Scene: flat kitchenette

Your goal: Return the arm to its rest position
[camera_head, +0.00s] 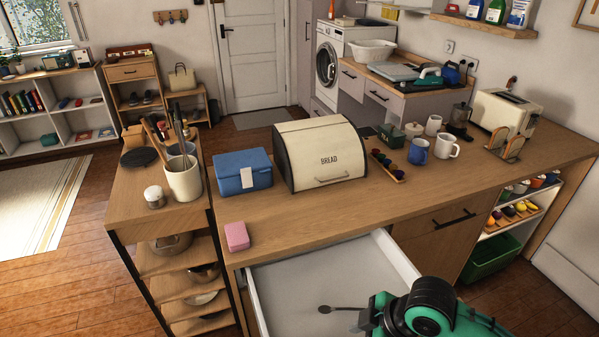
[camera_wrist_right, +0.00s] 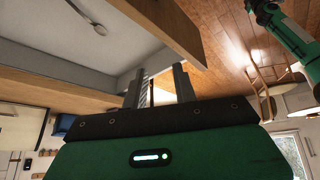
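My right arm (camera_head: 432,312), green and black, comes in at the bottom of the head view, over the right part of the open drawer (camera_head: 318,270). In the right wrist view, the two dark fingers of my right gripper (camera_wrist_right: 160,82) stand apart with nothing seen held between them. The drawer's wooden front panel (camera_wrist_right: 165,25) is close beyond the fingers; I cannot tell whether they touch it. A dark spoon (camera_head: 340,309) lies in the drawer beside my right arm. My left gripper is not seen; a green arm part (camera_wrist_right: 285,30) shows at the wrist view's upper right.
The wooden counter (camera_head: 300,213) bears a pink sponge (camera_head: 237,236), a blue box (camera_head: 242,172), a bread bin (camera_head: 325,160), mugs and a toaster (camera_head: 505,110). A side shelf unit (camera_head: 130,205) stands left of the drawer. Open floor (camera_head: 60,280) lies at the left.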

